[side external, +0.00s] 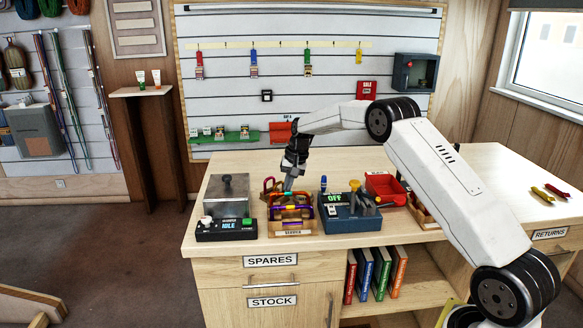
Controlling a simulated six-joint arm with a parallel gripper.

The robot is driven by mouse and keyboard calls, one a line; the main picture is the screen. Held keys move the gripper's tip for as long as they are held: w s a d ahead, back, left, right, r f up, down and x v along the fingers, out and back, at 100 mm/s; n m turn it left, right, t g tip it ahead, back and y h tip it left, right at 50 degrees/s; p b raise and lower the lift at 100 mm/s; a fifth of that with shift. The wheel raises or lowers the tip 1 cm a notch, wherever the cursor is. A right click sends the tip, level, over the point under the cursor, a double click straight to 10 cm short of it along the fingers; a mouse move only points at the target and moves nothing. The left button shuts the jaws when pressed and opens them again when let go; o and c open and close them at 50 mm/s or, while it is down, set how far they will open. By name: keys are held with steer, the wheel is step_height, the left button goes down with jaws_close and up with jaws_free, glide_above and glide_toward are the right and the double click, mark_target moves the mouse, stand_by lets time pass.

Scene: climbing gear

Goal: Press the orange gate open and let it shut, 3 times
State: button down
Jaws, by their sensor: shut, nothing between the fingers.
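A small wooden service tray (292,232) stands near the front of the bench and bears carabiners in purple, red and yellow (291,200). An orange-brown loop shape (270,187) shows at its back left. Which of these carries the orange gate is too small to tell. My gripper (288,187) points down over the back of the tray, shut and empty. Its tips are close to the carabiners; I cannot tell whether they touch one.
A dark-based device with a grey block (227,198) stands left of the tray. A blue unit marked OFF (348,212) with a yellow-topped lever stands close on the right. A red bin (385,187) is behind it. The bench (470,185) is mostly clear further right.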

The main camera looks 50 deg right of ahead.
mark_target(288, 193)
steer(key=shift+r, duration=2.85)
steer(key=r, duration=0.3)
steer(key=shift+s+a, duration=0.35)
steer(key=shift+a, duration=0.05)
steer(key=shift+f, duration=0.15)
steer(key=shift+f, duration=3.2)
